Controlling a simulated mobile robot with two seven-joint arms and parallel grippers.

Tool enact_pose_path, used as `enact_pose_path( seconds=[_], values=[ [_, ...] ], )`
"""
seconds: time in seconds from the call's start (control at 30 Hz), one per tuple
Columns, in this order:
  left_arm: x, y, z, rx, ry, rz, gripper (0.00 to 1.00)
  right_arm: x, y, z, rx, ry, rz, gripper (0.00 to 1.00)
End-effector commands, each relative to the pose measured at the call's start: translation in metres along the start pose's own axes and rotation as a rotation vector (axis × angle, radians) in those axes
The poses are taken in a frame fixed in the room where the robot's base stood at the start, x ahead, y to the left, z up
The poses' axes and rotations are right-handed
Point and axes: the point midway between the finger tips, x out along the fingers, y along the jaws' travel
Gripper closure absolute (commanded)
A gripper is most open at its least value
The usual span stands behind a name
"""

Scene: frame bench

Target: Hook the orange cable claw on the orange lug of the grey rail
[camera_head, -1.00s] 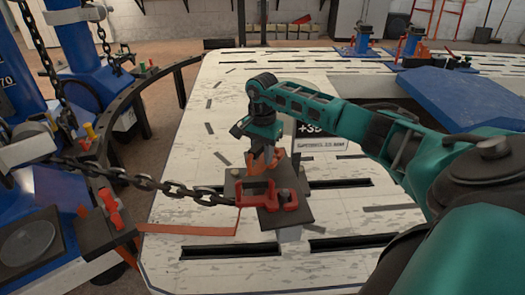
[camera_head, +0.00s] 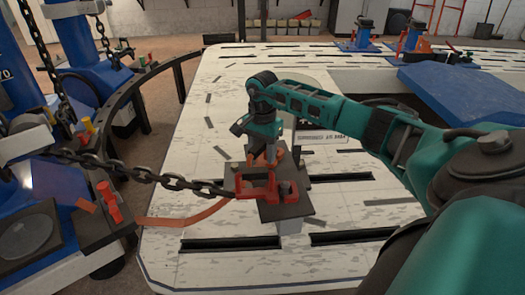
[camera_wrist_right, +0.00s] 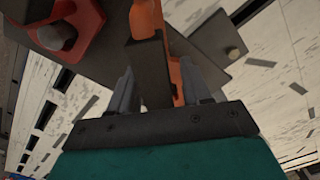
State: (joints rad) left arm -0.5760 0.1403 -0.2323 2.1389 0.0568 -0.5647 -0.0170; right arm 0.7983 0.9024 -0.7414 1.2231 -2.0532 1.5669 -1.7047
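My right gripper (camera_head: 264,160) points down over a dark plate near the front of the bench. In the right wrist view its two fingers (camera_wrist_right: 157,72) stand apart, with a dark grey part and an orange piece (camera_wrist_right: 184,80) between or just beyond them. In the head view orange (camera_head: 286,160) shows beside the fingertips; I cannot tell claw from lug there. An orange strap (camera_head: 185,220) runs from the left to the plate's left side. The grey rail cannot be told clearly from the dark plate (camera_head: 288,212). My left gripper is out of view.
A red bracket (camera_head: 257,190) on the plate joins a dark chain (camera_head: 172,182) stretched from the left. A red clamp (camera_head: 109,200) stands on the left fixture.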

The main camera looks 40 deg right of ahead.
Motion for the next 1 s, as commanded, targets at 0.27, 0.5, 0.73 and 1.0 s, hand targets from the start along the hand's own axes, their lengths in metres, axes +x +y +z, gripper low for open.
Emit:
enact_pose_path(
  seconds=[0.27, 0.5, 0.73, 1.0],
  values=[
    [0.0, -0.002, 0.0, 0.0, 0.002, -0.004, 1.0, 0.003, 0.001, 0.001, -0.001, -0.001, 0.006, 0.42],
    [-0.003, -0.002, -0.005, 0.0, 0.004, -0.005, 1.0, -0.017, 0.001, 0.0, 0.0, 0.002, 0.003, 0.42],
    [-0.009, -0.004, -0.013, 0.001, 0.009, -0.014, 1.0, -0.068, 0.0, 0.0, -0.001, 0.002, 0.0, 0.42],
    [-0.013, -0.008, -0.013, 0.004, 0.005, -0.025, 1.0, -0.116, 0.0, 0.0, 0.0, 0.001, 0.0, 0.42]
  ],
)
